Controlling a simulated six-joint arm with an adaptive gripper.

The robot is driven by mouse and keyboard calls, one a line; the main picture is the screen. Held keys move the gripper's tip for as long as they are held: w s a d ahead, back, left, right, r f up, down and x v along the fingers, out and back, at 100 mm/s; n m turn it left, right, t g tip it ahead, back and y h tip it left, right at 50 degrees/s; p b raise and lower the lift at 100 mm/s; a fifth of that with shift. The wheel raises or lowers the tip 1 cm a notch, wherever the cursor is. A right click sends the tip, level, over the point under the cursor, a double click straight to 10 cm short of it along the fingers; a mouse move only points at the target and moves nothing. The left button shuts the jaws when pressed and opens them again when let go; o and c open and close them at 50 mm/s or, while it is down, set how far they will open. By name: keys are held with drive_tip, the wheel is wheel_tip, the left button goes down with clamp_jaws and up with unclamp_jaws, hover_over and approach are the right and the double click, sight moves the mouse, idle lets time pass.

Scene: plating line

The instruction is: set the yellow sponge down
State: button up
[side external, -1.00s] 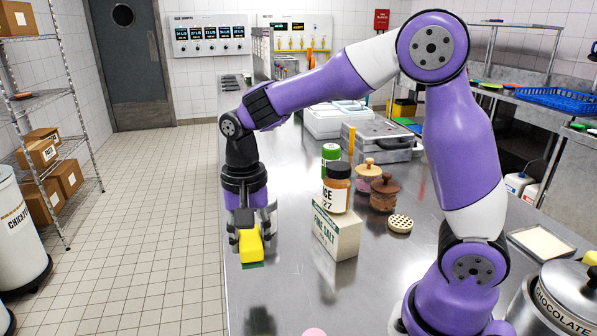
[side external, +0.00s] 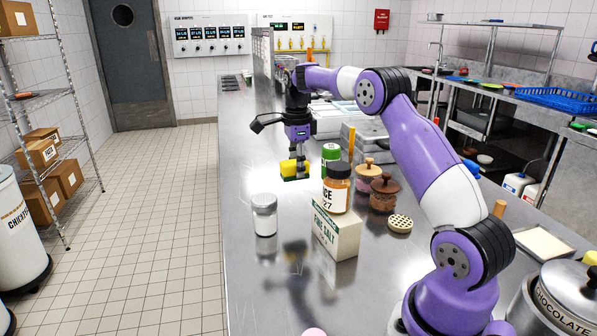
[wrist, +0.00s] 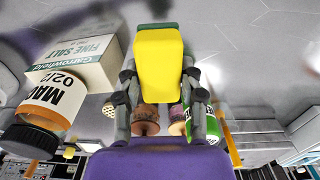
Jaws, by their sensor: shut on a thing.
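The yellow sponge (side external: 293,170), with a green underside, is low over the steel counter left of the green-lidded jar in the side view. I cannot tell whether its underside touches the steel. My gripper (side external: 300,159) points down and is shut on the sponge. In the wrist view, the sponge (wrist: 158,65) sits between the two fingers of my gripper (wrist: 160,85), its broad yellow face showing. The far finger is partly hidden in the side view.
A green-lidded jar (side external: 330,153) stands close right of the sponge. The counter's left strip is clear.

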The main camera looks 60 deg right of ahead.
sight(302, 210)
drive_tip(key=shift+s+d+f+m, duration=0.3)
drive_tip(key=shift+d+f+m, duration=0.2)
drive_tip(key=shift+d+f, duration=0.4)
wheel_tip(302, 210, down, 8)
drive_tip(key=shift+f, duration=0.2)
drive_tip(key=shift+f, duration=0.1)
drive_tip(key=o, duration=0.9)
drive_tip(key=shift+o, duration=0.2)
